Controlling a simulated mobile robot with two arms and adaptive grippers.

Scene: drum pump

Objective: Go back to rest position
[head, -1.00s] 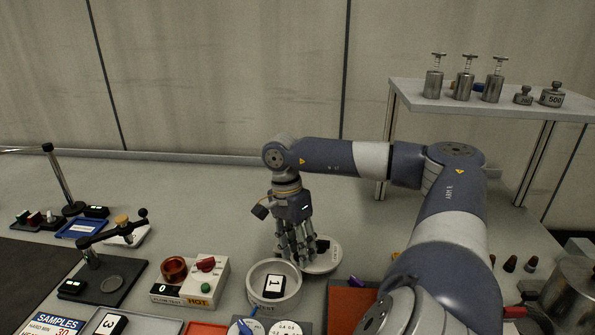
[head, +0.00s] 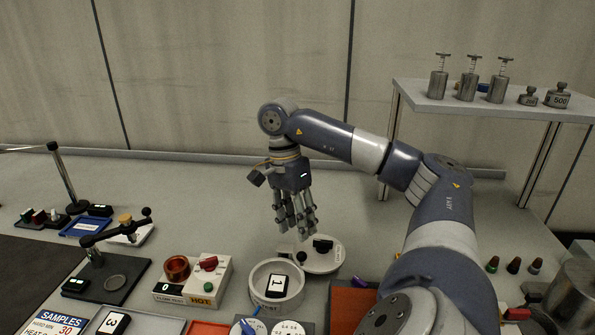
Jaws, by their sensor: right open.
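My right gripper (head: 297,222) hangs with its fingers pointing down above the bench, open and empty. It is just above and behind a white round container (head: 254,294) that holds a black-and-white block marked 1 (head: 278,287). Right below the fingers is a pale round plate (head: 330,262) with a dark knob (head: 322,245), and the fingers look apart from it. My right arm reaches in from the lower right and bends at the elbow. My left gripper does not show.
A raised shelf (head: 440,98) with several metal weights stands at the back right. A hot plate box (head: 217,277) with a copper coil (head: 177,267) sits left of the container. A metal pot (head: 575,290) stands at the right edge. The bench behind the gripper is clear.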

